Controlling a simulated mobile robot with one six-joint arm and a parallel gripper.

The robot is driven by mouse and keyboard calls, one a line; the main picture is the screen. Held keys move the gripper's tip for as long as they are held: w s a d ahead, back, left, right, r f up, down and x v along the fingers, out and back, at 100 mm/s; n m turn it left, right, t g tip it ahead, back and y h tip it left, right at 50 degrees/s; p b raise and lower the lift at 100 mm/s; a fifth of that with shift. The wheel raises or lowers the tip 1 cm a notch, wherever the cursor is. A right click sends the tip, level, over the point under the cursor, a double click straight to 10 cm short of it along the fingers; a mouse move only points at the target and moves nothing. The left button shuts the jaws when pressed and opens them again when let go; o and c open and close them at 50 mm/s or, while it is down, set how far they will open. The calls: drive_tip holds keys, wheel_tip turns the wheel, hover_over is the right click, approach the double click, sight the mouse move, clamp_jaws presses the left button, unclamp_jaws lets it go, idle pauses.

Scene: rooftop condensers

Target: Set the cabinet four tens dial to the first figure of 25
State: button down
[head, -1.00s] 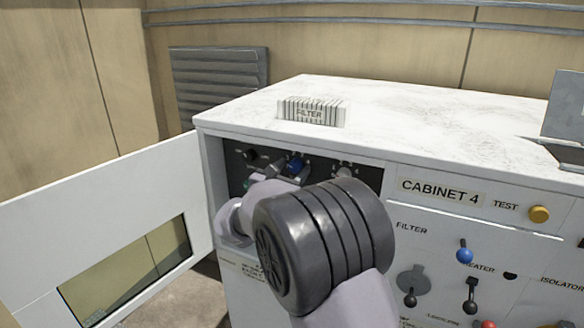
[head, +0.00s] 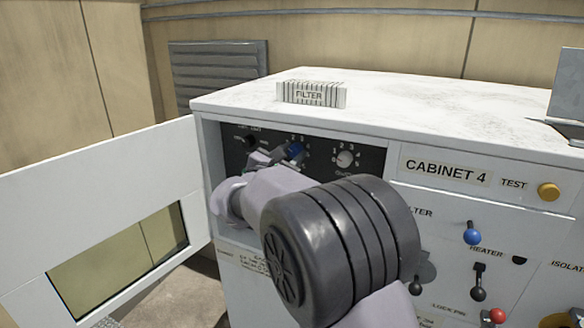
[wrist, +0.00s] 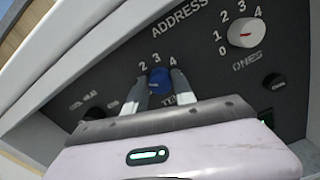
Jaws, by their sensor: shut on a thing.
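The cabinet four tens dial is a blue knob (wrist: 158,80) in the dark recessed panel, under the figures 2, 3 and 4. It also shows in the head view (head: 296,151), partly behind my arm. My gripper (wrist: 159,88) has its fingers on either side of the blue knob and is shut on it. The knob's pointer is hidden or too small to read, so I cannot tell its setting. The ones dial, a pale knob (wrist: 247,33) with a red mark, sits to the right, clear of my gripper.
The open white cabinet door (head: 90,215) stands to the left. Black knobs (wrist: 274,82) sit at the panel's sides. A filter block (head: 311,94) rests on the cabinet top (head: 400,95).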

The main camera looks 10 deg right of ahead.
drive_tip(key=m+b, duration=0.2)
drive_tip(key=b, duration=0.1)
drive_tip(key=m+b, duration=0.2)
drive_tip(key=b, duration=0.2)
drive_tip(key=shift+f, duration=0.35)
drive_tip(key=m+b, duration=0.2)
drive_tip(key=b, duration=0.1)
drive_tip(key=shift+r, duration=0.3)
drive_tip(key=c, duration=1)
unclamp_jaws()
drive_tip(key=b+v, duration=0.2)
drive_tip(key=v, duration=1.5)
drive_tip(key=shift+s+r, duration=0.1)
drive_tip(key=shift+s, duration=0.1)
